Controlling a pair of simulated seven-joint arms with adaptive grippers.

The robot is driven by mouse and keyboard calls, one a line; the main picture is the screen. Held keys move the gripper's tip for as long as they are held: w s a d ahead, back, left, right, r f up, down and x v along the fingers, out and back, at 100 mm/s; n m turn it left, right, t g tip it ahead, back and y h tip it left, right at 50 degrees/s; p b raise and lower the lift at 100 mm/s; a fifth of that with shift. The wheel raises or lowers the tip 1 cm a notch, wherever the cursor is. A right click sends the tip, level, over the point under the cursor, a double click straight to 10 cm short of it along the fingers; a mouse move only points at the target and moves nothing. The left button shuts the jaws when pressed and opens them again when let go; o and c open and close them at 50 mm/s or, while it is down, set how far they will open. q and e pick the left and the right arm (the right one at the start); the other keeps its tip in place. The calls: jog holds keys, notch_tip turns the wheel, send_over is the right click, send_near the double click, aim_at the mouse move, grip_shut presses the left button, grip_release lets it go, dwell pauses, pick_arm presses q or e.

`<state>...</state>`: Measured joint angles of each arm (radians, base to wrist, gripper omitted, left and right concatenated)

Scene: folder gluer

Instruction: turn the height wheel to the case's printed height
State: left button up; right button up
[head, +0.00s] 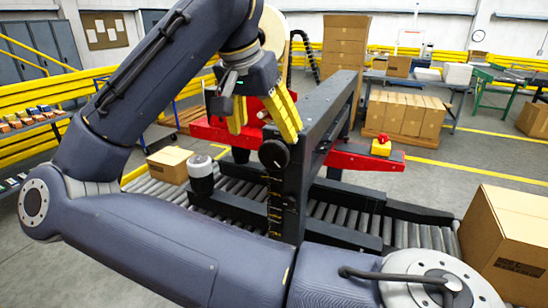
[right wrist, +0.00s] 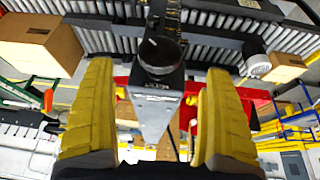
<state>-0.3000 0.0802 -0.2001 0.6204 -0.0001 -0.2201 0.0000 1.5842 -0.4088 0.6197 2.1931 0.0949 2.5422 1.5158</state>
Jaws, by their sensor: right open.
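The height wheel (head: 274,154) is a black round knob on the dark upright post of the machine. A scale with yellow marks runs down the post (head: 274,205) below it; its figures are too small to read. My right gripper (head: 265,131) is open, with yellow fingers pointing down just above the wheel. In the right wrist view the wheel (right wrist: 160,56), with a white mark on its rim, shows beyond and between the spread fingertips, not gripped. My left gripper is out of view.
A smaller carton (head: 170,164) lies on the roller conveyor (head: 425,235) at the left, near a white-topped black cylinder (head: 201,172). A red beam (head: 365,158) carries a yellow box with a red button (head: 381,145). The dark crossbar (head: 322,106) rises close beside my right fingers.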

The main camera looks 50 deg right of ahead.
aim_at(274, 157)
jog(key=x, duration=0.9)
jog(key=c, duration=1.3)
jog(key=shift+g, duration=0.3)
jog(key=shift+c, duration=0.2)
